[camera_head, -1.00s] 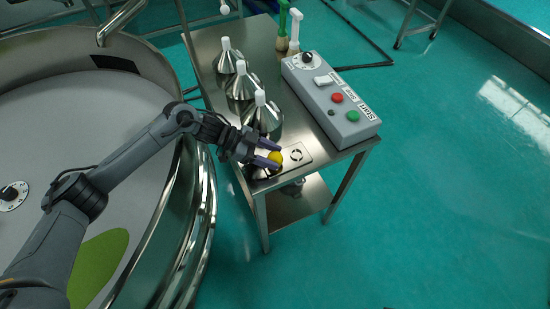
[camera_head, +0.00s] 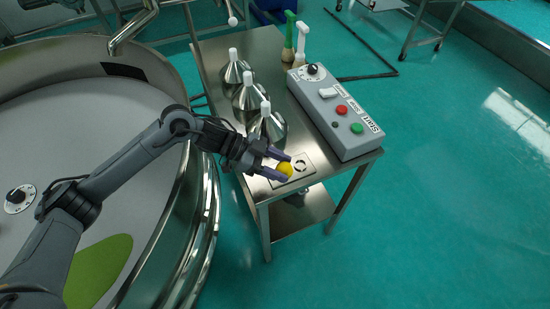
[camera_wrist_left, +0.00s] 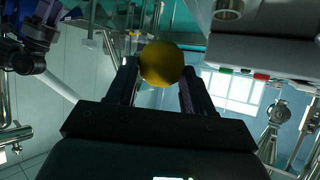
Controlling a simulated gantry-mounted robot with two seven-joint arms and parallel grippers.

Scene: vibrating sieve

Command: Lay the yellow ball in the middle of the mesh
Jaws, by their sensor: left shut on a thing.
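The yellow ball (camera_head: 286,169) is between the fingers of my left gripper (camera_head: 282,166), over the front end of the steel table. In the left wrist view the ball (camera_wrist_left: 162,64) sits between the two fingertips, and the gripper (camera_wrist_left: 160,80) is shut on it. The big round sieve with its pale grey mesh (camera_head: 60,135) fills the left side of the head view, and my left arm crosses over it. A green patch (camera_head: 98,268) lies on the mesh near the front. My right gripper is out of view.
A flat plate (camera_head: 302,169) lies below the ball. The sieve's raised steel rim (camera_head: 200,210) lies between table and mesh.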

